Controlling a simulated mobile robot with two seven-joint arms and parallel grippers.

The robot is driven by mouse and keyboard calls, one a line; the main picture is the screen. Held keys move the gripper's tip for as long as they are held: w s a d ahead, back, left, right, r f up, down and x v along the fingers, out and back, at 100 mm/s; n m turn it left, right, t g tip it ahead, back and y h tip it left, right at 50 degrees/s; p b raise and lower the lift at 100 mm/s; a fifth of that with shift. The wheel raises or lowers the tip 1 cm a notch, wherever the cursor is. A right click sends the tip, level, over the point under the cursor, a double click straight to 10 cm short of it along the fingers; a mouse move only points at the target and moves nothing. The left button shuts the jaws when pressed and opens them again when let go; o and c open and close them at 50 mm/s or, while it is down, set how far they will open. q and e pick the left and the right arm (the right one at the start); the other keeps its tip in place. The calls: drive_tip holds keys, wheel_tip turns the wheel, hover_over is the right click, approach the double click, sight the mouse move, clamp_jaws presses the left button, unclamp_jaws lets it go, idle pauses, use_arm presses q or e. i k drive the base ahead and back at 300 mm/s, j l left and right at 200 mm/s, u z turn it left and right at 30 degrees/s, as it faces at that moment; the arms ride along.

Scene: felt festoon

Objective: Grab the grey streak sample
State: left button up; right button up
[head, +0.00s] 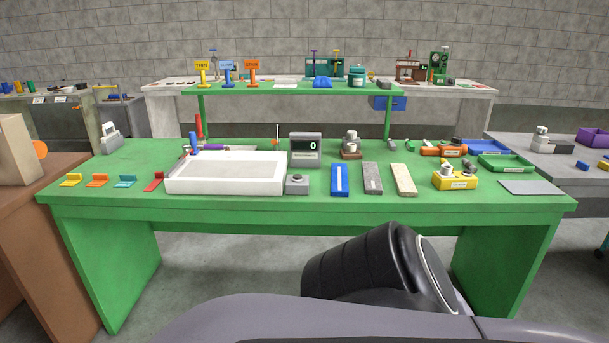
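The grey streak sample (373,179) is a flat, speckled grey strip with a lighter streak along its middle. It lies near the front edge of the green table (400,206), between a blue strip (340,180) on its left and a beige strip (404,180) on its right. Gaps separate it from both, and nothing covers it. Neither of my grippers is in view; only dark and grey parts of my own body show at the bottom of the picture, below the tabletop.
Left of the strips are a small grey button box (297,184), a display reading 0 (306,150) and a wide white tray (225,187). A yellow device (455,180) and a flat grey plate (530,187) are to the right.

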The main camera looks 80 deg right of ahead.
sight(372, 181)
drive_tip(key=z, duration=3)
